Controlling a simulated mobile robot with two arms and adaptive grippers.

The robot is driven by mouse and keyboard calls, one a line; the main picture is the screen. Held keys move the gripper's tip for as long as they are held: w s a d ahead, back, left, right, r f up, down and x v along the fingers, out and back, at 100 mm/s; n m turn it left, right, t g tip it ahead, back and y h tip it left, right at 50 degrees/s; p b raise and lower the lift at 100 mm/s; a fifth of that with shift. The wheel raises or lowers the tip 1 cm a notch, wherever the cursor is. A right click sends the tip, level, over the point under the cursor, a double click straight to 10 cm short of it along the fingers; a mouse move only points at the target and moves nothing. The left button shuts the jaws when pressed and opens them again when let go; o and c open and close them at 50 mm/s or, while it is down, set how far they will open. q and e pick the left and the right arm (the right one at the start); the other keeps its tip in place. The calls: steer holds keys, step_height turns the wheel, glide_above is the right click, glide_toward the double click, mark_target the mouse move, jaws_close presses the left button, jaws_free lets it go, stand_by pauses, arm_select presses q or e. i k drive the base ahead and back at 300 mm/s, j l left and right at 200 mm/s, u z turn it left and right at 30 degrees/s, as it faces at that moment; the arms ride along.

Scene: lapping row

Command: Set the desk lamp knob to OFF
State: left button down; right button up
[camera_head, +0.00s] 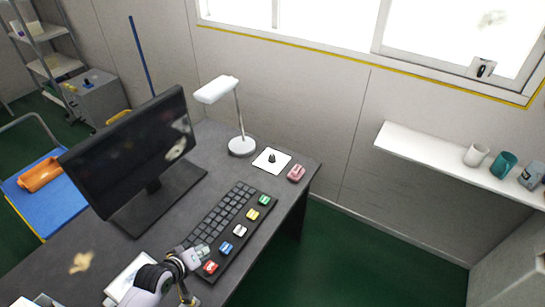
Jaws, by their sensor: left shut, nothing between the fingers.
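The desk lamp (240,112) stands at the back of the dark desk, with a white head, a thin stem and a round white base. In front of it and to its right, a dark knob (272,157) sits on a white square plate (281,165). The knob's pointer and any markings are too small to read. My left gripper (202,251) is shut and empty over the near end of the keyboard, well short of the knob. My right gripper is not in view.
A monitor (130,150) stands on the left. A keyboard (227,215) with several coloured keys lies along the desk (75,235). A pink object (296,173) sits right of the knob plate, near the desk edge. A wall shelf (440,160) holds cups.

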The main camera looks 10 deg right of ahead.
mark_target(271, 159)
steer(key=i+l, duration=1.35)
